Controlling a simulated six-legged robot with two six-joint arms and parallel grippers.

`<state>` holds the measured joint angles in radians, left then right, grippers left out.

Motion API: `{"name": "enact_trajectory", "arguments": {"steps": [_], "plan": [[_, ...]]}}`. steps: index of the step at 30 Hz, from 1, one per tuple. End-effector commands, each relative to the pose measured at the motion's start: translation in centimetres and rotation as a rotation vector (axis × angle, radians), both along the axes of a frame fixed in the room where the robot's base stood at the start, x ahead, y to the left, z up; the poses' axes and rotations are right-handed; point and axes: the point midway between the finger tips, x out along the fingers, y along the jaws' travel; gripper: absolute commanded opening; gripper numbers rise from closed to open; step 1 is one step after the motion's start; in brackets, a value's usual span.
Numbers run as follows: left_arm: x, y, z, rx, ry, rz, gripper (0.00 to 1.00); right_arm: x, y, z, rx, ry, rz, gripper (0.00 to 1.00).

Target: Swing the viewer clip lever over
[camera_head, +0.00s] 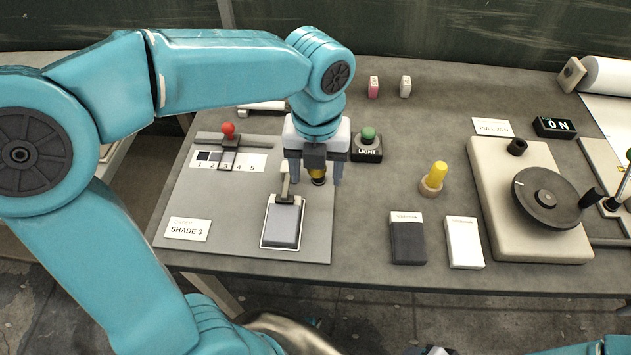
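The viewer clip lever appears to be the small pale upright lever (285,184) on a dark block at the top end of a framed grey plate (284,226). My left gripper (316,181) points down just right of this lever, its two fingers apart. A yellow and black round part (318,173) shows between the fingers; I cannot tell if they touch it. The left finger is close to the lever, and contact cannot be told. My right gripper is not in view; only bits of teal arm show at the lower right edge.
A red-knobbed slider (228,130) stands over a numbered strip left of the gripper. A green LIGHT button (368,138) is close on the right. Further right are a yellow knob (437,176), dark and white boxes, and a dial unit (490,215). The table's front edge is below.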

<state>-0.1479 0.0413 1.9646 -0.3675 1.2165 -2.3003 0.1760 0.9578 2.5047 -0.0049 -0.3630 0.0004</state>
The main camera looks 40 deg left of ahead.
Motion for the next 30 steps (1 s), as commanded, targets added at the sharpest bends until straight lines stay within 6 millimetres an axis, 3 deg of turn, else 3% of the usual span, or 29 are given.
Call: {"name": "enact_trajectory", "arguments": {"steps": [11,30], "plan": [[0.1,0.1,0.7,0.001,-0.003,0.001,0.63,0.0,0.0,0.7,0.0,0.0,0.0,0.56],[0.1,0.1,7.3,0.001,-0.004,0.0,0.63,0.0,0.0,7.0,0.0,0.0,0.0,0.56]]}}
